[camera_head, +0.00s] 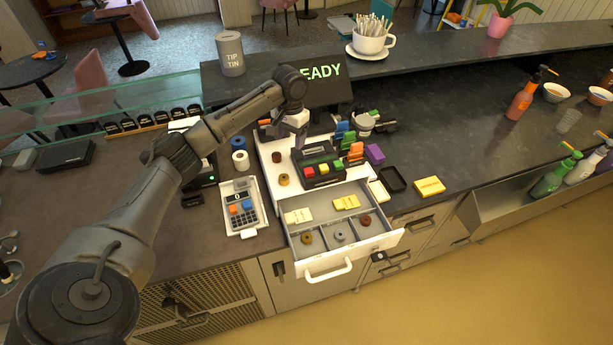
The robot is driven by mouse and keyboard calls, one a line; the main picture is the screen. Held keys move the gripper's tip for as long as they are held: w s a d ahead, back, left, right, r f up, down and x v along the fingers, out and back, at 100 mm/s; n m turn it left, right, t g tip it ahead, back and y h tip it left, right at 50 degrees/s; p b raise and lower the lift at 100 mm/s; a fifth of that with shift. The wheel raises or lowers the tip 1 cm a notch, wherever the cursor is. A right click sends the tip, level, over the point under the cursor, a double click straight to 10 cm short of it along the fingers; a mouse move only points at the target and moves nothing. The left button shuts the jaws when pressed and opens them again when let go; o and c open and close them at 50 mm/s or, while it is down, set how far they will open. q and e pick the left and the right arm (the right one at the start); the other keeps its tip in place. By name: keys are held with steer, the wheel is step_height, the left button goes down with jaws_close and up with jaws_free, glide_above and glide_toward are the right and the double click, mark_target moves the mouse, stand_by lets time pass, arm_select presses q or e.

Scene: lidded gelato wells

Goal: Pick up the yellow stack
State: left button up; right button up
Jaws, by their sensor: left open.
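An open white cash drawer (305,263) juts out from the counter. In its back row lie a yellow stack (346,202) at the right and a paler cream stack (298,216) at the left. Another yellow block or stack (429,186) lies on the dark counter right of the drawer. My left gripper (300,138) is open, pointing down above the back of the register, behind the drawer and apart from all the stacks. Its fingers are small in the picture, and I see nothing held between them. My right gripper is out of view.
The drawer's front row holds several round coin rolls (338,237). A block with coloured buttons (321,168) stands just behind the drawer. A calculator (243,208) is to the left. A black tray (392,179) and a purple block (375,154) are to the right.

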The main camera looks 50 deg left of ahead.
arm_select(q)
steer(key=s+f+n, duration=0.1)
steer(key=s+n, duration=0.1)
glide_above(284, 177)
steer(key=w, duration=0.1)
steer(key=shift+g, duration=0.3)
steer(key=f, duration=0.6)
steer(key=shift+a+f, duration=0.1)
steer(key=shift+a, duration=0.2)
steer(key=shift+s+d+f+p, duration=0.1)
steer(key=shift+s+f+p, duration=0.1)
steer(key=shift+f, duration=0.85)
steer(key=shift+s+d+f+p, duration=0.1)
steer(key=shift+f+p, duration=0.1)
steer(key=shift+f, duration=0.9)
steer(key=shift+s+d+f+p, duration=0.1)
steer(key=shift+s+f+p, duration=0.1)
steer(key=shift+f, duration=0.85)
steer(key=c, duration=1.1)
